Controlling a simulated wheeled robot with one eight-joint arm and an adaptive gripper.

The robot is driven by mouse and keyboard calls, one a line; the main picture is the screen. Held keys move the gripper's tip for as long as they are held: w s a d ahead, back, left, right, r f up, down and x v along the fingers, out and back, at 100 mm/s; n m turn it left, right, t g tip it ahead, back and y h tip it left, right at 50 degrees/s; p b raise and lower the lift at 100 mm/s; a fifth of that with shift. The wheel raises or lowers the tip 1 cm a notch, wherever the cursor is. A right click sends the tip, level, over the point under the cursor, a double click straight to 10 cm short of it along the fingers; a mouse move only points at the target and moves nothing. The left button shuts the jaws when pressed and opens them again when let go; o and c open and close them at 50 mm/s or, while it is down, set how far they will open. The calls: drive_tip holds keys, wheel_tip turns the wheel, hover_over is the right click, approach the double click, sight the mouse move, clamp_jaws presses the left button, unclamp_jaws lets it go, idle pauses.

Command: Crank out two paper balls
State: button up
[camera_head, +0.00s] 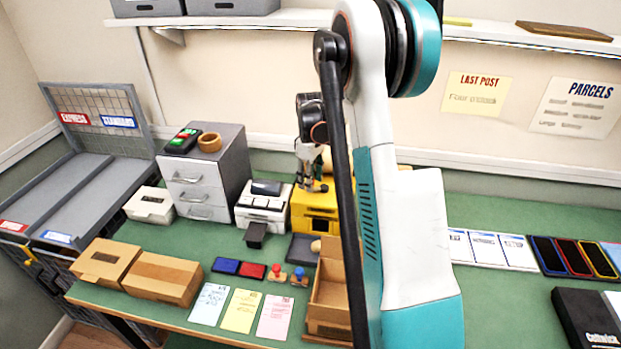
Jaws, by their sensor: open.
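A yellow machine (315,222) with a dark front opening stands on the green table behind the open cardboard box. My arm hides its right side, and no crank can be made out clearly. My gripper (314,187) is open and points down at the top of the yellow machine; whether it touches anything there is too small to tell. A small tan rounded thing (316,246) shows at the dark tray (300,249) in front of the machine, partly hidden by my arm. I cannot tell whether it is a paper ball.
A white machine (263,206) and grey drawers (205,175) stand left of the yellow machine. An open cardboard box (328,300), stamps (278,273) and paper sheets (241,309) lie in front. Phones (571,257) lie at the right. Green table shows between things.

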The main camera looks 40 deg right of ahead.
drive_tip(key=shift+c, duration=0.2)
clamp_jaws()
drive_tip(key=shift+w+m, duration=0.1)
drive_tip(key=shift+m, duration=0.2)
drive_tip(key=shift+w+d+m+b, duration=0.15)
drive_tip(key=shift+w+m+b, duration=0.15)
drive_tip(key=shift+m, duration=0.3)
drive_tip(key=shift+w+d+m+b, duration=0.15)
drive_tip(key=shift+m+b, duration=0.1)
drive_tip(key=shift+m, duration=0.35)
drive_tip(key=m, duration=0.1)
drive_tip(key=w+d+m+b, duration=0.1)
drive_tip(key=m, duration=0.1)
drive_tip(key=shift+m, duration=0.3)
drive_tip(key=m, duration=0.1)
drive_tip(key=d+m, duration=0.1)
drive_tip(key=m, duration=0.1)
drive_tip(key=shift+w+d+b, duration=0.15)
drive_tip(key=shift+w+b, duration=0.15)
drive_tip(key=shift+w+d+m, duration=0.1)
drive_tip(key=shift+d+m, duration=0.15)
drive_tip(key=shift+m, duration=0.5)
drive_tip(key=shift+d+m, duration=0.25)
drive_tip(key=shift+m, duration=0.5)
